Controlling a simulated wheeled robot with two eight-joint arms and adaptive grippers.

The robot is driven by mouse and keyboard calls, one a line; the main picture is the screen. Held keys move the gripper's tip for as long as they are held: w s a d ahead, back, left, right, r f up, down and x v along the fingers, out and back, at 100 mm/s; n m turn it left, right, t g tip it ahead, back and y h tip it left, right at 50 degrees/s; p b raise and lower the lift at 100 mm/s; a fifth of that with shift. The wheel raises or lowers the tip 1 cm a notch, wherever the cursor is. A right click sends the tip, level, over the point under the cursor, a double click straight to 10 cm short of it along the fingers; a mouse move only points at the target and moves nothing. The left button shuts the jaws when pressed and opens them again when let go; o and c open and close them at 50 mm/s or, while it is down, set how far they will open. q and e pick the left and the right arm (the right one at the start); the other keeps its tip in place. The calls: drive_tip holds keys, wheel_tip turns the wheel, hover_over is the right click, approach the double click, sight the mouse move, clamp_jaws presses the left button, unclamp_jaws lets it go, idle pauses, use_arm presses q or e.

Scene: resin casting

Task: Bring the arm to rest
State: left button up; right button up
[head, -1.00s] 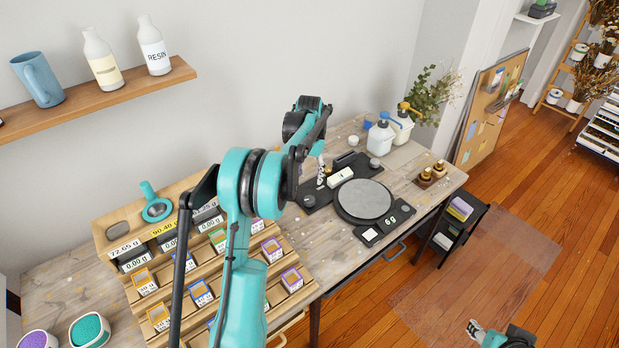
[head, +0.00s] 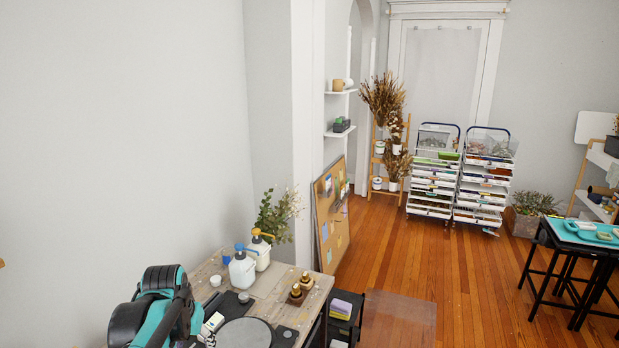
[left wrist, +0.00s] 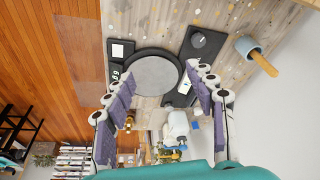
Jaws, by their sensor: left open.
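My left arm (head: 158,310) shows at the lower left of the head view, beside the work table. Its gripper is hidden there behind the arm. In the left wrist view my left gripper (left wrist: 160,110) is open, its two purple-padded fingers wide apart with nothing between them. My right gripper is not in view.
Two pump bottles (head: 243,270) stand on the wooden table (head: 268,288), with small amber bottles (head: 300,287) near its right edge. A small black shelf (head: 345,320) stands beside it. A cork board (head: 331,215) leans on the wall. The wooden floor (head: 420,240) is largely clear.

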use_arm(q)
drive_tip(key=s+d+f+t, duration=0.1)
drive_tip(key=s+d, duration=0.3)
drive_tip(key=s, duration=0.4)
drive_tip(key=s+d+f+t, duration=0.2)
drive_tip(key=s+d, duration=0.3)
drive_tip(key=s, duration=0.4)
drive_tip(key=shift+s+f+t+h, duration=0.3)
drive_tip(key=shift+t, duration=0.2)
drive_tip(key=shift+d, duration=0.1)
